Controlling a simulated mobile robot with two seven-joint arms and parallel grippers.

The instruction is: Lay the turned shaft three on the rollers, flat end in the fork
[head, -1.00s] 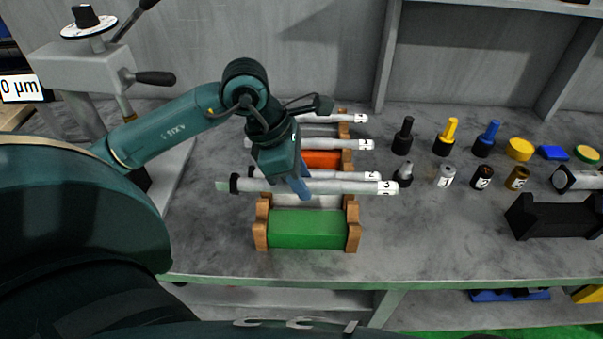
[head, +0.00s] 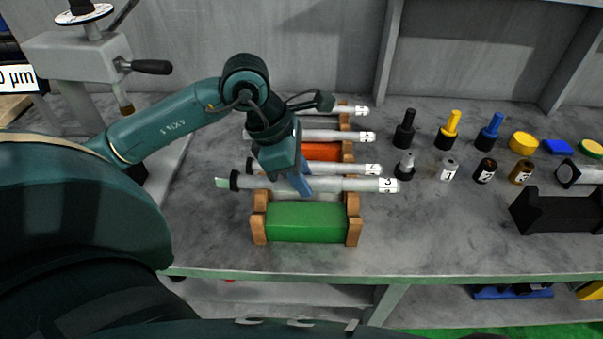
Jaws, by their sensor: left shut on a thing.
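The turned shaft three (head: 345,184) is a pale grey rod with a white numbered label at its right end. A black collar and a pale green tip are at its left end. My left gripper (head: 303,188) is shut around its middle, and the shaft lies crosswise, roughly level, over the back part of the front wooden-ended rack (head: 256,230). I cannot tell whether it touches the rack. I cannot clearly make out the rollers or the fork. My right gripper is not in view.
Other labelled shafts (head: 345,136) lie close behind on racks with orange and green parts. Black, yellow and blue plugs (head: 449,130) and small numbered cylinders (head: 485,171) stand right. A grey machine with a handle (head: 70,58) stands left.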

